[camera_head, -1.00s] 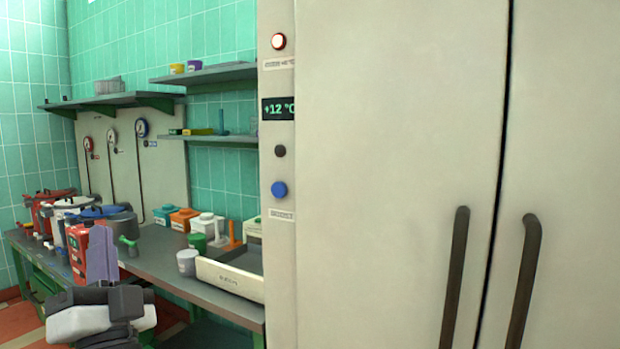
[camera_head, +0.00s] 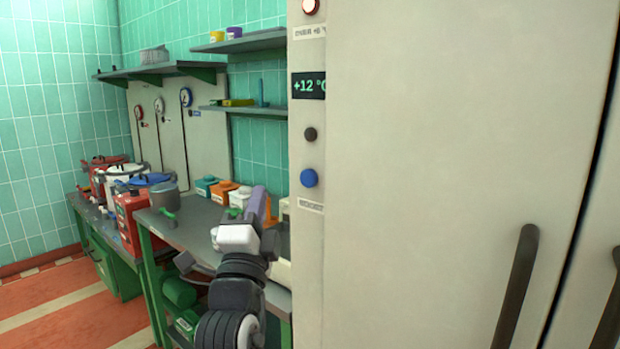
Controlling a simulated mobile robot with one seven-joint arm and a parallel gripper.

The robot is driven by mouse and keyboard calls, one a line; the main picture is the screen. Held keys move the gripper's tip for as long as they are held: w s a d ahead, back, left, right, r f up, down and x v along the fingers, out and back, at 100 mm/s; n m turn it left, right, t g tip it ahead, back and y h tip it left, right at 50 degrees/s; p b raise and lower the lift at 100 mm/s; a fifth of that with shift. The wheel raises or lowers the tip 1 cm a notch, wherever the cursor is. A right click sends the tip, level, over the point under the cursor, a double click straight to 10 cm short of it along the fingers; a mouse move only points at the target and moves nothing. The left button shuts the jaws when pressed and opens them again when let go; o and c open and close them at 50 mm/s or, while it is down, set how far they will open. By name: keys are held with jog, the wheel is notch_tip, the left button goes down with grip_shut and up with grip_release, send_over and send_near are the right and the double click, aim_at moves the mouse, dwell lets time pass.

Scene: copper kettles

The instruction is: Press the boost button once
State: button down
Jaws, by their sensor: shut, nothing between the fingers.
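A round blue button (camera_head: 309,178) sits on the narrow side panel (camera_head: 308,240) of a large cream cabinet. A label below it is too small to read.
The cabinet door (camera_head: 460,130) with dark vertical handles (camera_head: 515,290) fills the right side. A workbench (camera_head: 190,232) at left bears several pots, a red box (camera_head: 128,220) and small containers. Shelves (camera_head: 165,72) and gauges hang on the tiled wall. Floor at lower left is open.

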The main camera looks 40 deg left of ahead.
jog(key=p, duration=0.2)
send_near(302, 172)
notch_tip(302, 172, up, 3)
jog(key=w+a, duration=0.2)
jog(key=a, duration=0.1)
jog(key=shift+w+d+r, duration=0.15)
jog(key=shift+w+d, duration=0.05)
jog(key=shift+w, duration=0.25)
jog(key=shift+w, duration=0.15)
dwell(1.5)
jog(key=shift+w+b, duration=0.3)
jog(key=shift+w, duration=0.4)
dwell(0.6)
jog(key=shift+s, duration=0.1)
jog(key=shift+s+b, duration=0.5)
jog(key=shift+s, duration=0.25)
jog(key=shift+s, duration=0.1)
